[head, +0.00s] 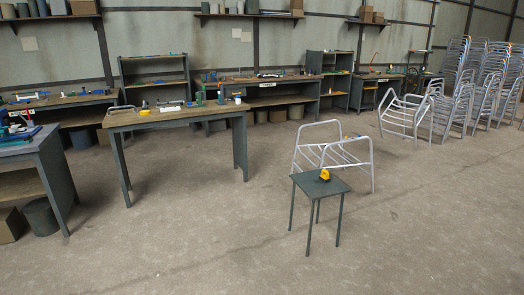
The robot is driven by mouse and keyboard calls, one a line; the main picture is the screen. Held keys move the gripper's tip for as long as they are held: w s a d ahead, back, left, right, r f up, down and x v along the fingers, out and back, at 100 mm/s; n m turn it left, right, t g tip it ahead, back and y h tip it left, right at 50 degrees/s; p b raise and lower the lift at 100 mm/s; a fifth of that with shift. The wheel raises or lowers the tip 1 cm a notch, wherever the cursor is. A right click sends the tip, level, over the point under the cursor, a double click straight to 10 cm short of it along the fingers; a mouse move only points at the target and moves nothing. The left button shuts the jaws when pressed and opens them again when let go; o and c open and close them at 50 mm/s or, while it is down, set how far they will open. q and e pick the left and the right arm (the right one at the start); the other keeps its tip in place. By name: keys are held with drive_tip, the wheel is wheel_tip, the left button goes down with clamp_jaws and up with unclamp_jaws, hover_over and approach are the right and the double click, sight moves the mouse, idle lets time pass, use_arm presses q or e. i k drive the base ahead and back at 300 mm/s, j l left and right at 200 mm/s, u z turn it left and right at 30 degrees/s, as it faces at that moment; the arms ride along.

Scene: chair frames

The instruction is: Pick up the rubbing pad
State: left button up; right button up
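A small yellow and dark object (325,175), which may be the rubbing pad, sits on top of a small dark grey-green square table (310,186) with thin legs. It is too small to make out clearly. Another small yellow item (144,112) lies on the long wooden-topped workbench (180,115) at the left. Neither of my grippers shows in the head view.
A pale metal chair frame (345,155) stands right behind the small table. Another frame (405,117) and several stacks of chair frames (462,95) stand at the right. A dark bench (45,165) stands at the left edge. The floor in front is clear.

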sight(325, 178)
drive_tip(key=i, duration=2.15)
